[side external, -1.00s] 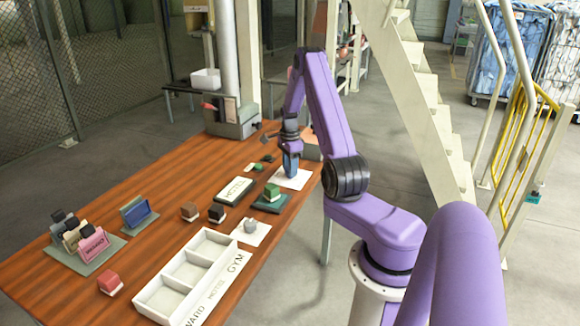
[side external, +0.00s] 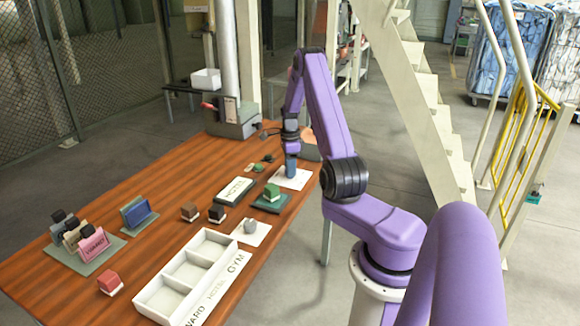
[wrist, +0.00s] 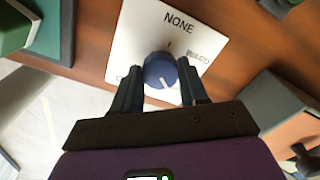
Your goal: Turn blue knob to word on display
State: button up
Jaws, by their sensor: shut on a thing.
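The blue knob (wrist: 160,70) stands on a white plate (wrist: 128,45), which also shows in the side view (side external: 303,181). The plate reads "NONE" at its far edge. A white line on the knob points down and slightly right in the wrist view. My gripper (wrist: 158,82) is shut on the knob, one finger on each side; in the side view it points down over the plate (side external: 291,165). A sign board (side external: 236,189) reads what looks like "HOTEL".
A green block (side external: 271,192) on a dark base stands close to the plate. A white three-part tray (side external: 190,270), small blocks and card holders (side external: 138,212) occupy the table's front.

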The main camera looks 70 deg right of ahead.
jog(key=o, duration=1.1)
jog(key=shift+c, duration=0.2)
notch_tip(320, 180, up, 18)
jog(key=shift+f, duration=0.25)
